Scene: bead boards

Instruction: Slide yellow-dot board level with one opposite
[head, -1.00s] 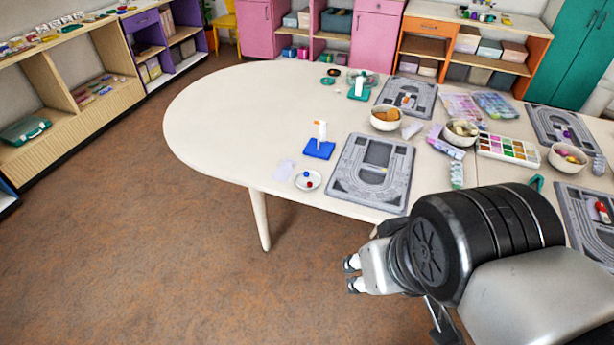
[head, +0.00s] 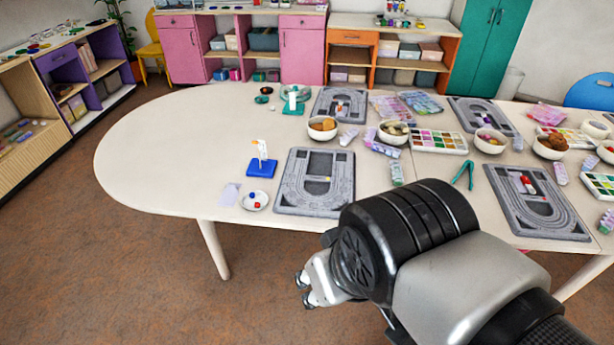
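A grey bead board (head: 283,199) with a small yellow spot near its middle lies flat at the table's near edge, left of centre. Opposite it, across the table, lies another grey board (head: 321,112) with a small reddish item on it. The near board sits a little further left than the far one. My gripper (head: 304,289) is in front of the table's near edge, below the near board in the picture. Its two fingers are apart with nothing between them. My arm covers the area by the near board's lower right corner.
Left of the near board are a blue stand (head: 262,168) and a small white dish (head: 247,206) with beads. Another near board (head: 505,205) lies at right. The table's left end is clear.

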